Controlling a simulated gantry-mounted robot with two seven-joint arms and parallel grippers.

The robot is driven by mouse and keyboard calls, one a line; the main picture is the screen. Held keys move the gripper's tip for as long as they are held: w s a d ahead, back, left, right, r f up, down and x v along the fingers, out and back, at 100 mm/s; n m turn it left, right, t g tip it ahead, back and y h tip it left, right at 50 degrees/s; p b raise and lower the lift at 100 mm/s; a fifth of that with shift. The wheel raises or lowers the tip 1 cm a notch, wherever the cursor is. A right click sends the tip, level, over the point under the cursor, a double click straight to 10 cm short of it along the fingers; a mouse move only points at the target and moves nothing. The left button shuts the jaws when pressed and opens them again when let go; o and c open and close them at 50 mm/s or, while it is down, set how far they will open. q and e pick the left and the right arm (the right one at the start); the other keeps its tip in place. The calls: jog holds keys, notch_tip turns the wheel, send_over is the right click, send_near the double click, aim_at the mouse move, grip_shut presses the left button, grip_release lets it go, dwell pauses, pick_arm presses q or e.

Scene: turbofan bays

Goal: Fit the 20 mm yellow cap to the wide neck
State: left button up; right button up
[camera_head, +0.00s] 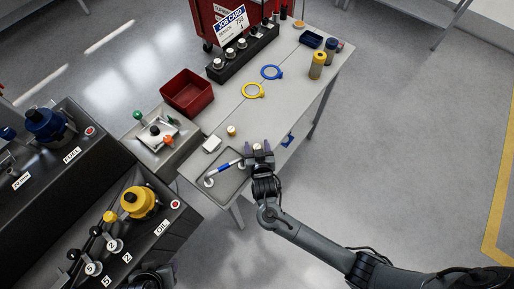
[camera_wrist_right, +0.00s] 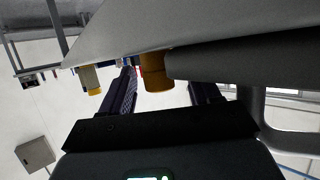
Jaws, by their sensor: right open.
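A small yellow cap (camera_head: 257,147) stands on the table between the parted fingers of my right gripper (camera_head: 259,156). In the right wrist view the cap (camera_wrist_right: 155,72) is a yellow-brown cylinder with clear gaps to both fingers of the open gripper (camera_wrist_right: 165,88). I cannot read either cap's size. A large yellow filler fitting (camera_head: 138,202) is on the OIL panel, with a smaller yellow piece (camera_head: 110,216) beside it. I cannot tell which neck is the wide one.
A grey tray (camera_head: 236,186) holding a blue-and-white tool lies left of the gripper. A red bin (camera_head: 187,93), a yellow ring (camera_head: 253,90), a blue ring (camera_head: 271,72) and yellow bottle (camera_head: 317,66) stand farther back. The FUEL panel (camera_head: 45,150) is at left.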

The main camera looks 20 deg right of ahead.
jog(key=c, duration=1)
jog(key=shift+r, duration=0.1)
